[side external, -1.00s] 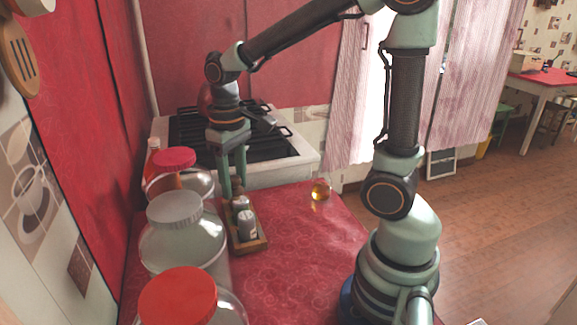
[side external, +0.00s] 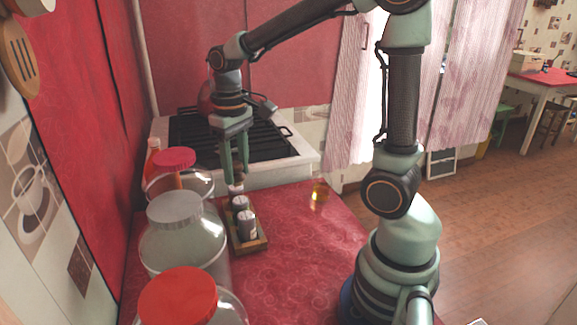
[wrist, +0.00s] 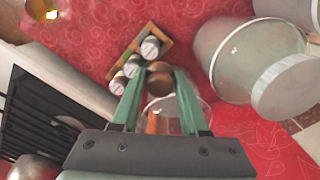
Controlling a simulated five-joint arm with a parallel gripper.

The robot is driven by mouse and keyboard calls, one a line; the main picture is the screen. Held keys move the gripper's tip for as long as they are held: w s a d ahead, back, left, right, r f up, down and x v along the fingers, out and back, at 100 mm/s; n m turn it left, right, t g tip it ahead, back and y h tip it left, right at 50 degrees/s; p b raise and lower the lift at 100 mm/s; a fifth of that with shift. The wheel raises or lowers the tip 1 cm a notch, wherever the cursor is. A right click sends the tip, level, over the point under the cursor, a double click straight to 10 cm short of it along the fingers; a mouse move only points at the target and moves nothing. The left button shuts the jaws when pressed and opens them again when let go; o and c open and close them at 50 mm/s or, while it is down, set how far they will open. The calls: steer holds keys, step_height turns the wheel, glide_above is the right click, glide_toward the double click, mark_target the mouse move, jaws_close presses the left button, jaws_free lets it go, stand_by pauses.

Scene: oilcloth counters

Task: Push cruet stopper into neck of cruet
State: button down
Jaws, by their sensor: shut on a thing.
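The cruet stopper (wrist: 160,79) is a brown, rounded piece between my fingertips in the wrist view. My gripper (wrist: 158,73) is shut on it. In the side view my gripper (side external: 235,177) points down and holds the stopper above the far end of the wooden tray; the stopper is hard to make out there. The cruet (side external: 319,192) is small, clear and amber-tinted, standing on the red counter to the right of the gripper, apart from it. In the wrist view only part of the cruet (wrist: 45,10) shows at the top left edge; its neck is unclear.
The wooden tray (side external: 262,243) holds several shakers (side external: 247,223) under and in front of the gripper. Large glass jars (side external: 183,240) line the left side. A stove (side external: 290,155) stands behind. The counter (side external: 290,260) between tray and cruet is clear.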

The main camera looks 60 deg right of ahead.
steer(key=s+d+r+m, duration=0.1)
steer(key=d+r+m, duration=0.35)
steer(key=d, duration=0.95)
step_height(320, 180, up, 6)
steer(key=m, duration=0.4)
glide_above(322, 183)
steer(key=d, duration=0.2)
step_height(322, 183, down, 20)
steer(key=shift+w+d, duration=0.25)
steer(key=shift+w, duration=0.15)
steer(key=shift+f, duration=0.1)
steer(key=shift+s+a+f, duration=0.1)
steer(key=shift+f, duration=0.55)
steer(key=shift+c, duration=2.1)
jaws_free()
steer(key=shift+r, duration=0.15)
